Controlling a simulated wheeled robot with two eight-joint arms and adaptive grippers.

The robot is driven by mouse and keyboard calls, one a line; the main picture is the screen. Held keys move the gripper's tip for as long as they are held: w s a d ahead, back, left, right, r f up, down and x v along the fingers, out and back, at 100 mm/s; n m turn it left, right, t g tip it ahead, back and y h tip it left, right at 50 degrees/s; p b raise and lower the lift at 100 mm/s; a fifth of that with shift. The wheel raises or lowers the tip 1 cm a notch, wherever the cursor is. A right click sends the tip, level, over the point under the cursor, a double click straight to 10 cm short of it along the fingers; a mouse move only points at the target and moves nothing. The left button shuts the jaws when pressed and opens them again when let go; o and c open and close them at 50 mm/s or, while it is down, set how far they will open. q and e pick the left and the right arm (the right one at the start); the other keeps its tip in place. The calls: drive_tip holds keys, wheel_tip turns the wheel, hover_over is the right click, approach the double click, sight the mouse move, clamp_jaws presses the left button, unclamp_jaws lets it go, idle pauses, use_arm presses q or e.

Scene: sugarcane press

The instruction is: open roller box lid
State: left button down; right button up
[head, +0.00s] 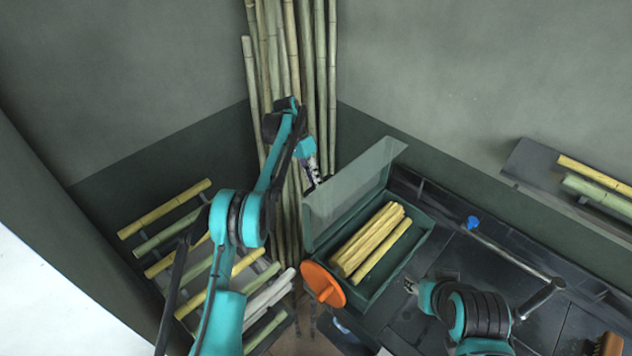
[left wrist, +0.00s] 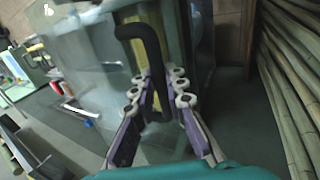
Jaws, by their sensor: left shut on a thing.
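The roller box (head: 380,285) is a dark green box on the dark bench, with several yellow cane pieces inside. Its grey, see-through lid (head: 352,188) stands raised, tilted up along the box's left and back side, so the inside shows. My left gripper (head: 314,180) is at the far left face of the lid. In the left wrist view the left gripper (left wrist: 160,98) is shut on the black bent handle (left wrist: 150,40) of the clear lid (left wrist: 85,55). My right gripper (head: 411,286) is low beside the box's right side; its fingers are too small to read.
An orange wheel (head: 324,285) is at the box's front end. Tall cane stalks (head: 290,100) lean in the corner behind my left arm. A rack of cane pieces (head: 165,209) stands at left. A blue-tipped metal bar (head: 515,262) lies on the bench at right.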

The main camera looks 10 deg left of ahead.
use_arm(q)
drive_tip(key=shift+w+d, duration=0.1)
idle(0.3)
drive_tip(key=c, duration=1.5)
unclamp_jaws()
drive_tip(key=shift+c, duration=0.2)
drive_tip(key=shift+w+d, duration=0.15)
